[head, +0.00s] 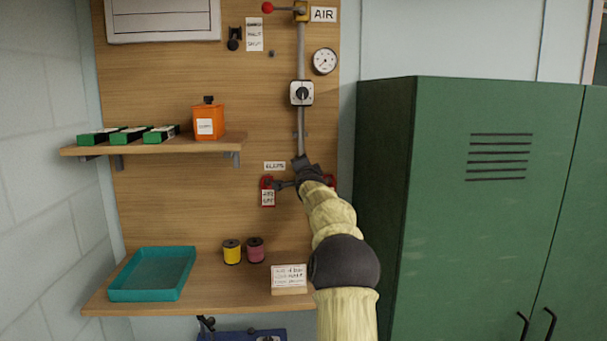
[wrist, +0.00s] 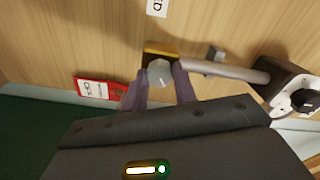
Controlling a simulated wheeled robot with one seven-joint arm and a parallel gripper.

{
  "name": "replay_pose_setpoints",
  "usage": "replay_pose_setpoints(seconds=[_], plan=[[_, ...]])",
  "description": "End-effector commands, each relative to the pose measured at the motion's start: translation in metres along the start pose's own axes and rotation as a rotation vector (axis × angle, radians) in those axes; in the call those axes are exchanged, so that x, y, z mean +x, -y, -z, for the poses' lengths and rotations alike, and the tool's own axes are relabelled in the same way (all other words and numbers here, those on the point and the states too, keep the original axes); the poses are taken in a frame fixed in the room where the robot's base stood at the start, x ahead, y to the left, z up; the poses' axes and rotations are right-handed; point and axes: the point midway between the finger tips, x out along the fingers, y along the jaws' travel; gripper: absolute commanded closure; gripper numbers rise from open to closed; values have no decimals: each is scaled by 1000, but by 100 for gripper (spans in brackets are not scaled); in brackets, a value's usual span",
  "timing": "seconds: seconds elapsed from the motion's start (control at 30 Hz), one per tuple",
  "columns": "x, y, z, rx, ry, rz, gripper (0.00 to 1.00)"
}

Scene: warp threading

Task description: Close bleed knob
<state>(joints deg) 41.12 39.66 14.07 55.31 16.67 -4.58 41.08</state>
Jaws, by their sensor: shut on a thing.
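The bleed knob is a small pale grey faceted knob (wrist: 158,73) in the wrist view, in front of a brass-coloured fitting (wrist: 160,50) at the end of a grey pipe (wrist: 225,70). My gripper (wrist: 159,84) has one purple-grey finger on each side of the knob and is shut on it. In the head view my gripper (head: 300,178) is at the lower end of the vertical pipe (head: 300,128), just right of and below a small white label (head: 274,166). The knob is hidden behind my gripper there.
A black-and-white dial valve (head: 301,93) and a gauge (head: 324,61) are above. Red tags (head: 267,190) hang beside my gripper. A shelf (head: 180,146) is at left, and a green cabinet (head: 440,220) at right. A teal tray (head: 150,293) and two spools (head: 255,250) are below.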

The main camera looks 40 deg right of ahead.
Motion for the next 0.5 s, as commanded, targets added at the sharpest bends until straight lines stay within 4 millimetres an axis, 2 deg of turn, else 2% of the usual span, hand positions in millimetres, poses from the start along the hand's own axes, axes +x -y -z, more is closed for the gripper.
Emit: replay_pose_setpoints(seconds=[0.5], plan=[[0, -3, -3, -492, 5, -3, 95]])
